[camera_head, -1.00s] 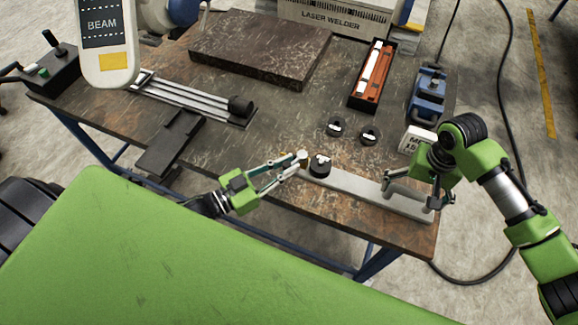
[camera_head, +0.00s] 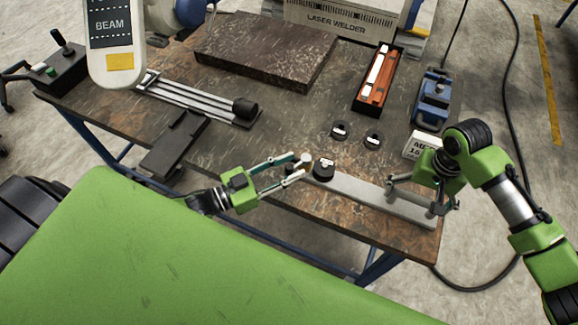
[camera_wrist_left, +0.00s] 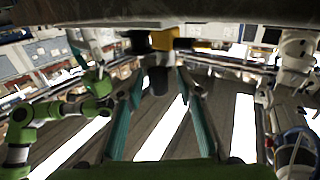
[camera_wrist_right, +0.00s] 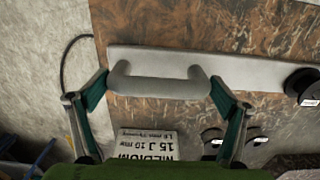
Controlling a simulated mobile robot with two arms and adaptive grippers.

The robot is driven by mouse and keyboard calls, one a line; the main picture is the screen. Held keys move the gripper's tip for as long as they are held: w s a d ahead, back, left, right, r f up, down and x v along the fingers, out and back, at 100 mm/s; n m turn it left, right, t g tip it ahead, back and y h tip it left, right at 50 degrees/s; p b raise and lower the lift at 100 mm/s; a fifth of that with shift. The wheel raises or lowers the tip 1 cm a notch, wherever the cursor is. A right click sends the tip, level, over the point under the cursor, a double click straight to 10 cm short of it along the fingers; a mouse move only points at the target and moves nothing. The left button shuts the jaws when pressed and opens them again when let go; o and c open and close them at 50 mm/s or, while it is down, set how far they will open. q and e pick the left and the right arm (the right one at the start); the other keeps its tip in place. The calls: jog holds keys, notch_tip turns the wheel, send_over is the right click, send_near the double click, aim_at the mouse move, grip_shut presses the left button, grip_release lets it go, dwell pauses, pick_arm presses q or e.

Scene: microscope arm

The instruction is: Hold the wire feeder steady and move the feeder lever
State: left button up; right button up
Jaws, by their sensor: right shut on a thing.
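The wire feeder (camera_head: 370,195) is a long grey bar lying along the table's front edge, with a black spool (camera_head: 324,170) near its left end. At that end is a small pale knob (camera_head: 305,159), seemingly the feeder lever; the left wrist view shows a yellow lever (camera_wrist_left: 190,43) beside a dark cylinder (camera_wrist_left: 157,75). My left gripper (camera_head: 298,166) is open, its fingertips close to the knob; contact cannot be told. My right gripper (camera_head: 418,193) is shut on the feeder's grey handle (camera_wrist_right: 158,84), its fingers at the handle's two ends.
Two black spools (camera_head: 340,130) lie behind the feeder. A white labelled block (camera_head: 422,146) stands near my right gripper. A red tray (camera_head: 379,78), a blue vice (camera_head: 431,100), a dark plate (camera_head: 265,50) and a slotted rail (camera_head: 190,98) occupy the table farther back.

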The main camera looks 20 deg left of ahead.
jog(key=shift+r, duration=0.1)
pick_arm(q)
jog(key=v, duration=1.2)
pick_arm(e)
jog(key=o, duration=1.6)
jog(key=shift+o, duration=0.2)
